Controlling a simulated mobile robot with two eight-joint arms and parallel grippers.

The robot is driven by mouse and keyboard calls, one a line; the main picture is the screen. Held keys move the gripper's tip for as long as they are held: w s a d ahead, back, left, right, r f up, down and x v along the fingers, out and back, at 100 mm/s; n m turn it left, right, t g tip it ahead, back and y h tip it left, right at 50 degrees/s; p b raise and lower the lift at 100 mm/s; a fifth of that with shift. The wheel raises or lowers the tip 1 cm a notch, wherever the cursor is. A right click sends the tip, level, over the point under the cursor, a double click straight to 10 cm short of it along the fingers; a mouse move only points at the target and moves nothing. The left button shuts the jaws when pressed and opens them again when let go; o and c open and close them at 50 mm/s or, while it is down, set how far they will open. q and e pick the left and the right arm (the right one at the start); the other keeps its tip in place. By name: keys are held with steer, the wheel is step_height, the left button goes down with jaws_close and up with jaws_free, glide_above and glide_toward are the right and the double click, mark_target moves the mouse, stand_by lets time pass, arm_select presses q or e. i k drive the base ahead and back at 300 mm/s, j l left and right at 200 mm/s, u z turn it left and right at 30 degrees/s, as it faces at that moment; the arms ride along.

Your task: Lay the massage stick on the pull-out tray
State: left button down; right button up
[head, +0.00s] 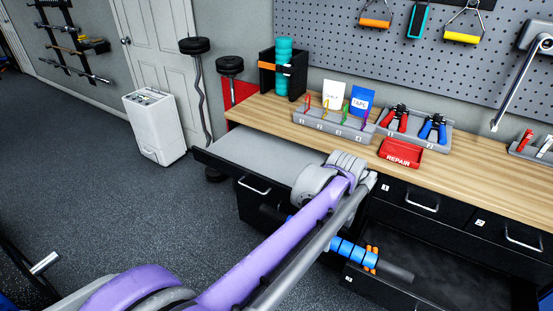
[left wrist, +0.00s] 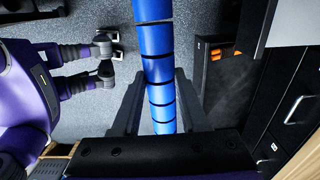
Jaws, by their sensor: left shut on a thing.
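The massage stick has blue segmented rollers (head: 345,250) and dark grey handle ends. It is held in the air in front of the desk, and my purple arm covers its middle in the head view. In the left wrist view the blue rollers (left wrist: 158,70) run between the fingers of my left gripper (left wrist: 158,100), which is shut on them. The pull-out tray (head: 250,155) is a bare grey board sticking out from the desk at the left, above and behind the stick.
An open lower drawer (head: 430,285) lies right of the stick, with orange items (head: 371,259) near its left side. On the wooden desktop (head: 330,146) are a hook rack (head: 330,125), a pliers tray (head: 450,140) and a red REPAIR box (head: 401,153). A white appliance (head: 154,125) stands left.

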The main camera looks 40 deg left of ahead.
mark_target(286, 175)
steer(key=i+j, duration=0.15)
steer(key=j, duration=0.2)
steer(key=i+j, duration=0.1)
steer(key=j, duration=0.25)
steer(key=i+j, duration=0.15)
steer(key=j, duration=0.15)
steer(key=i+j, duration=0.15)
steer(key=j, duration=0.2)
steer(key=i+j, duration=0.1)
steer(key=j, duration=0.25)
